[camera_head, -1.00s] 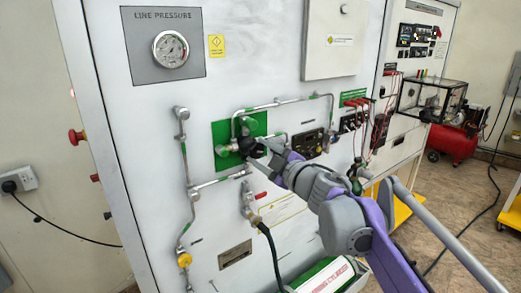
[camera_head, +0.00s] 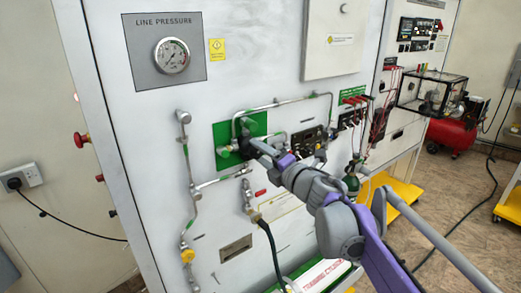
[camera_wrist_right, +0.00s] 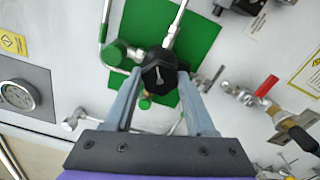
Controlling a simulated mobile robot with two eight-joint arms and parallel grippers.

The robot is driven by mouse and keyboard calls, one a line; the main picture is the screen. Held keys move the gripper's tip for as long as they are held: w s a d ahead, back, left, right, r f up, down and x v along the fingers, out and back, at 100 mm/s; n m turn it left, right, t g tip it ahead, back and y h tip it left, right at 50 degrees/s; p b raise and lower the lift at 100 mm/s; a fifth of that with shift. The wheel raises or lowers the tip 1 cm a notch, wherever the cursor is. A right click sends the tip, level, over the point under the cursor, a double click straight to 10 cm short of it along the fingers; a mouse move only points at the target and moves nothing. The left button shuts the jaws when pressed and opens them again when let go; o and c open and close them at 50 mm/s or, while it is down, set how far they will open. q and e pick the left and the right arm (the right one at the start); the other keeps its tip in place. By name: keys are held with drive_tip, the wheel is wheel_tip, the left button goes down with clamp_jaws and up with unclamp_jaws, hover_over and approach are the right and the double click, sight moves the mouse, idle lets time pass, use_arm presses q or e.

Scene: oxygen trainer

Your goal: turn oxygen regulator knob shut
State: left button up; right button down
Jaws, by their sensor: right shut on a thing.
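The oxygen regulator knob (camera_wrist_right: 159,77) is black and faceted, with a pale pointer mark on its face. It sits in front of the green plate (camera_wrist_right: 198,50) on the white panel. My right gripper (camera_wrist_right: 160,82) has one finger on each side of the knob and is shut on it. In the head view my right gripper (camera_head: 254,148) reaches the green plate (camera_head: 226,132) from the lower right and hides most of the knob. The line pressure gauge (camera_head: 172,55) is at the upper left of the panel. My left gripper is not in view.
Metal pipes (camera_head: 188,165) run down the panel left of the knob. A valve with a dark hose (camera_head: 270,245) hangs below it. A red-handled valve (camera_wrist_right: 266,88) is right of my gripper in the wrist view. A dark cylinder (camera_head: 351,182) stands right of my forearm.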

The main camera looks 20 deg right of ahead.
drive_tip(key=n, duration=0.2)
drive_tip(key=n+p, duration=0.1)
drive_tip(key=shift+r+n, duration=0.2)
drive_tip(key=shift+n, duration=0.2)
drive_tip(key=n+p, duration=0.1)
drive_tip(key=n, duration=0.2)
drive_tip(key=shift+n, duration=0.3)
drive_tip(key=shift+f+n+p, duration=0.1)
drive_tip(key=shift+n+p, duration=0.3)
drive_tip(key=shift+n, duration=0.7)
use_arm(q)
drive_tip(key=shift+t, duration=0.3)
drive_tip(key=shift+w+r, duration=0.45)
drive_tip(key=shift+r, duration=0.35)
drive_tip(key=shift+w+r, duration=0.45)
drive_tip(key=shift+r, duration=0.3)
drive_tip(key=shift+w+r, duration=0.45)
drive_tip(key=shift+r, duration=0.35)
use_arm(e)
drive_tip(key=shift+n, duration=1.2)
drive_tip(key=shift+c, duration=1.2)
unclamp_jaws()
